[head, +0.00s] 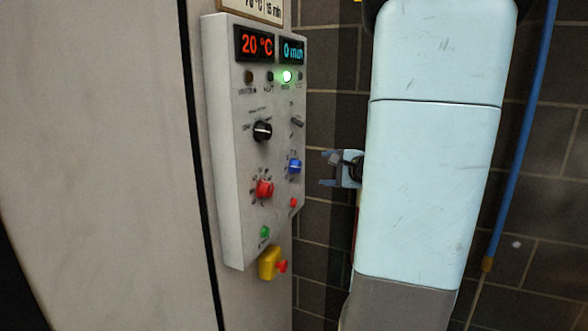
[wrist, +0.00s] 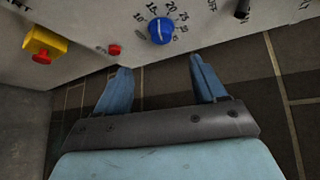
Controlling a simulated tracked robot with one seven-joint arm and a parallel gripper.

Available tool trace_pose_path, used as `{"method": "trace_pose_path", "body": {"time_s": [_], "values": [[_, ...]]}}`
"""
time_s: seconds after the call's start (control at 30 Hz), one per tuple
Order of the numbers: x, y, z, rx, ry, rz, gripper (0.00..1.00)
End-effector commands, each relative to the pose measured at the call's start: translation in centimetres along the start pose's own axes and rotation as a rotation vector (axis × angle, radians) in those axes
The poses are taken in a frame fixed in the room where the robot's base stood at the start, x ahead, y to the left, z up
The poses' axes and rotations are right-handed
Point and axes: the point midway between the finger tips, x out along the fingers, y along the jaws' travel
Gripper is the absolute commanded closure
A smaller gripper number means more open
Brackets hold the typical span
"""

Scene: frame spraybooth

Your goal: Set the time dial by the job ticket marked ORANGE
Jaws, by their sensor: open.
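The blue dial (head: 294,167) is on the grey control panel (head: 225,150), at its right side in the head view. In the wrist view the blue dial (wrist: 162,31) has a ring of numbers, with 10, 15, 20 and 25 readable; its exact setting is unclear. My gripper (head: 327,170) is open and empty, to the right of the dial and apart from it. In the wrist view its two blue fingers (wrist: 160,68) point towards the dial, one to each side and short of it. A sign (head: 253,7) above the panel reads 15 min; its top is cut off. No ORANGE marking shows.
The displays read 20 °C (head: 256,43) and 0 min (head: 293,50). A green lamp (head: 287,76) is lit. A black knob (head: 262,131), a red knob (head: 264,189) and a yellow-and-red emergency stop (head: 270,263) are nearby. A blue hose (head: 520,130) hangs at the right.

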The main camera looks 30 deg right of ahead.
Motion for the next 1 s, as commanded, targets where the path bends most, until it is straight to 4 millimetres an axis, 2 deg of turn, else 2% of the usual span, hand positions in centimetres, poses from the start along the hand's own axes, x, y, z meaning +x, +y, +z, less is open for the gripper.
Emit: {"method": "trace_pose_path", "body": {"time_s": [0.17,0.7,1.0], "values": [[1.3,-0.1,-0.3,0.006,0.006,-0.006,0.30],[10.5,0.0,-0.3,0.006,0.003,-0.004,0.30],[13.4,-0.1,-0.2,0.006,0.004,-0.004,0.30]]}}
